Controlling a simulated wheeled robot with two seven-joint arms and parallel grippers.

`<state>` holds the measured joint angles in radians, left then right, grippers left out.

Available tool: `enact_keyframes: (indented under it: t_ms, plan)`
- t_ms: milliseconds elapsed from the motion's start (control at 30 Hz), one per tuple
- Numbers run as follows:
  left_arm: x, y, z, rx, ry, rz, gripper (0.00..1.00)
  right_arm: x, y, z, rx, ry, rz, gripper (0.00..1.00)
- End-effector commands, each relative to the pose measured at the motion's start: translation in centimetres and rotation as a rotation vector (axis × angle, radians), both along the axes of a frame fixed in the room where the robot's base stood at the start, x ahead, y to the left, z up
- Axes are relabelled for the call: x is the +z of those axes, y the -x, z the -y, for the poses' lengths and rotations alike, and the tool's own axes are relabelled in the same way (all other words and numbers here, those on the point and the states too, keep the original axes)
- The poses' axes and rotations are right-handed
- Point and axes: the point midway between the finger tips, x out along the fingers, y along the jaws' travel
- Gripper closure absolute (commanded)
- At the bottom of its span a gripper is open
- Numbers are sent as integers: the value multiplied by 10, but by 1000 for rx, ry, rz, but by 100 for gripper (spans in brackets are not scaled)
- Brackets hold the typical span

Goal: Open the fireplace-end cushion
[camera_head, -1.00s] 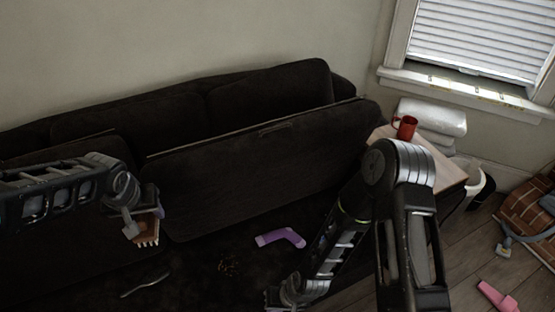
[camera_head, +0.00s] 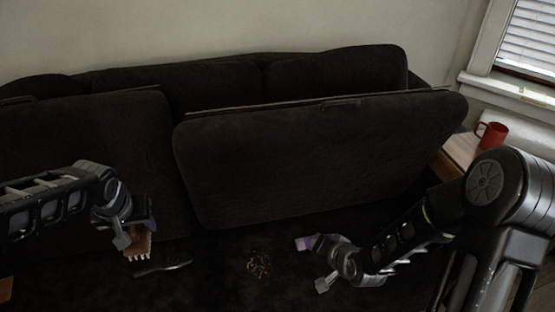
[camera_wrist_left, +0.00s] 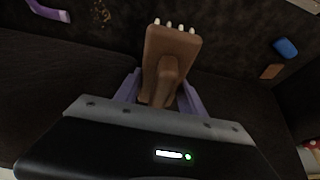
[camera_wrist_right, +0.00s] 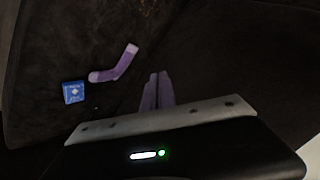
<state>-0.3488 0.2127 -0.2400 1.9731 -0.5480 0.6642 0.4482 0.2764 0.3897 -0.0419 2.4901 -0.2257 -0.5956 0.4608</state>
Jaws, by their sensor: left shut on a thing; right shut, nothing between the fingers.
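In the head view, two dark brown sofa seat cushions stand tilted up: a left cushion (camera_head: 80,140) and a right cushion (camera_head: 320,160). No fireplace shows, so I cannot tell which is at its end. My left gripper (camera_head: 140,215) is in front of the left cushion. It is shut on a brown brush with pale bristles (camera_wrist_left: 165,65), which the left wrist view shows between purple fingers. My right gripper (camera_head: 318,244) is low in front of the right cushion, apart from it. In the right wrist view its fingers (camera_wrist_right: 157,90) are together and empty.
On the dark sofa base lie crumbs (camera_head: 258,265), a grey slim object (camera_head: 162,267), a purple bent object (camera_wrist_right: 115,65) and a blue box (camera_wrist_right: 73,92). A red mug (camera_head: 492,135) stands on a wooden surface (camera_head: 460,150) at the right.

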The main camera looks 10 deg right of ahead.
Motion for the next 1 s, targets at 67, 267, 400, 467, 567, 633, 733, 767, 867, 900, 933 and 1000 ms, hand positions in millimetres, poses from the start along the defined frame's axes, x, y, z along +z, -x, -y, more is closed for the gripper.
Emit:
enact_keyframes:
  t_ms: [67, 267, 400, 467, 567, 633, 733, 767, 867, 900, 933, 1000]
  plan:
    - [-40, -2, 0, 0, 0, 2, 91, -6, -19, 27, -85, -30, 111, 100]
    - [-91, -5, 1, -1, 2, 3, 91, 39, -45, 83, -264, -178, 408, 100]
    - [-123, -5, 0, -3, 3, 1, 91, 84, -43, 112, -343, -358, 636, 100]
    - [-133, -5, 0, -4, 3, 2, 91, 106, -38, 119, -355, -458, 728, 100]
    - [-140, -5, -1, -7, 4, 2, 91, 138, -27, 125, -350, -614, 834, 100]
    - [-144, -4, -1, -8, 4, 0, 91, 154, -20, 126, -338, -697, 880, 100]
    - [-146, -3, -1, -10, 4, 0, 91, 169, -13, 125, -320, -777, 915, 100]
    - [-146, -3, -1, -10, 4, -1, 91, 171, -12, 125, -317, -793, 921, 100]
    - [-145, -3, -1, -11, 4, -1, 91, 176, -10, 125, -311, -818, 928, 100]
    - [-145, -3, -1, -11, 4, -1, 91, 177, -10, 125, -310, -821, 929, 100]
    - [-144, -3, -1, -11, 4, -1, 91, 177, -10, 125, -311, -821, 929, 100]
    - [-144, -3, -1, -11, 4, -1, 91, 177, -10, 125, -312, -821, 928, 100]
